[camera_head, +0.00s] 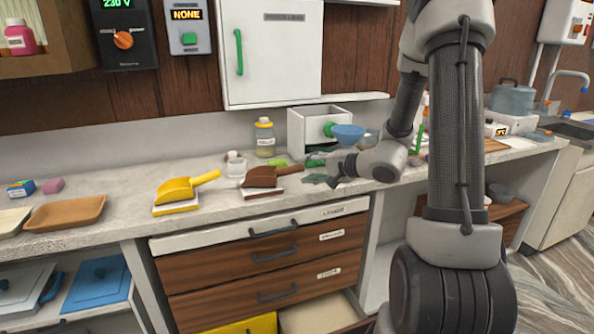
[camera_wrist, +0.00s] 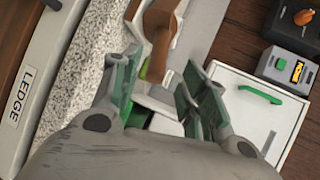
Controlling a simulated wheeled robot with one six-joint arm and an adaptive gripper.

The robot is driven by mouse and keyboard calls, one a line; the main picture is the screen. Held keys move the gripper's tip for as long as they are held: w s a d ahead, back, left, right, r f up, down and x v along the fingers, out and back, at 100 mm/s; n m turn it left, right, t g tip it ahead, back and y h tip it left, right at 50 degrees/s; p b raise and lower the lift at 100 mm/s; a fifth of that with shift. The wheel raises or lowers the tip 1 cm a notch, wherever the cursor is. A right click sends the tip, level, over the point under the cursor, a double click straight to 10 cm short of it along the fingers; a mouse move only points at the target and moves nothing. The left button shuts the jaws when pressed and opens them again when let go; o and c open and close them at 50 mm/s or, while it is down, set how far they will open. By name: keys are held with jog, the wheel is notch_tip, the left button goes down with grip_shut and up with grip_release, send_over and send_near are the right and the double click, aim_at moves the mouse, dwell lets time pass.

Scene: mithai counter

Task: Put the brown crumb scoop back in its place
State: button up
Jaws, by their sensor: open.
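The brown crumb scoop (camera_head: 262,177) lies on the counter on a small pale pad (camera_head: 262,192), its handle pointing right towards my gripper. My gripper (camera_head: 316,171) is just right of the handle, low over the counter, with nothing visible between its fingers. In the wrist view my gripper (camera_wrist: 163,82) has its green-padded fingers spread, and the brown scoop (camera_wrist: 159,22) shows ahead of them near the top edge. I cannot tell whether a finger touches the handle. A yellow scoop (camera_head: 186,188) lies on a similar pad to the left.
A labelled jar (camera_head: 264,138) and a white box (camera_head: 318,125) with a green knob stand behind. A blue bowl (camera_head: 348,133) is close behind my gripper. A brown tray (camera_head: 66,212) is at left. Below the counter are drawers (camera_head: 272,253); the lowest is open.

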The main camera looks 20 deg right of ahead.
jog(key=s+a+r+n+g+y, duration=0.1)
jog(key=s+a+r+n+g, duration=0.25)
jog(key=s, duration=0.65)
jog(key=s+a+r+n+g+y, duration=0.15)
jog(key=s+a+n+g, duration=0.25)
jog(key=s, duration=0.5)
jog(key=s+d+r+n+h, duration=0.4)
jog(key=s+d+r+h, duration=0.3)
jog(key=s+d+h, duration=0.3)
jog(key=shift+s+d, duration=0.95)
jog(key=shift+d, duration=0.05)
